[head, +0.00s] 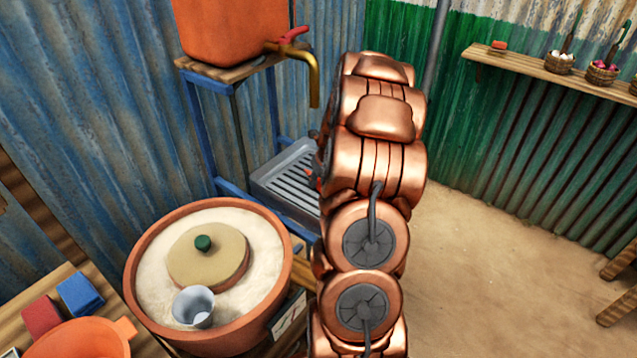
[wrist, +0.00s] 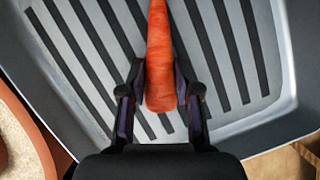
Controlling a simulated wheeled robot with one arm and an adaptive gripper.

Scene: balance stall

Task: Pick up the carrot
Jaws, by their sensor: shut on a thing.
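The carrot (wrist: 160,65) is orange and lies between the two fingers of my gripper (wrist: 161,92) in the wrist view. The fingers are shut on it near its thick lower end, and its other end runs out of the top of that view. The grey slatted tray (wrist: 225,60) is behind the carrot; I cannot tell whether the carrot touches it. In the head view the tray (head: 285,183) is partly covered by my copper arm, which also hides the gripper. Only small orange-red bits show at the arm's edge there.
An orange tank (head: 230,30) with a brass tap (head: 312,75) stands above the tray. A round clay pot (head: 140,270) of sand holds a lidded vessel and a metal cup (head: 193,306). An orange basin (head: 85,340) is at lower left.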

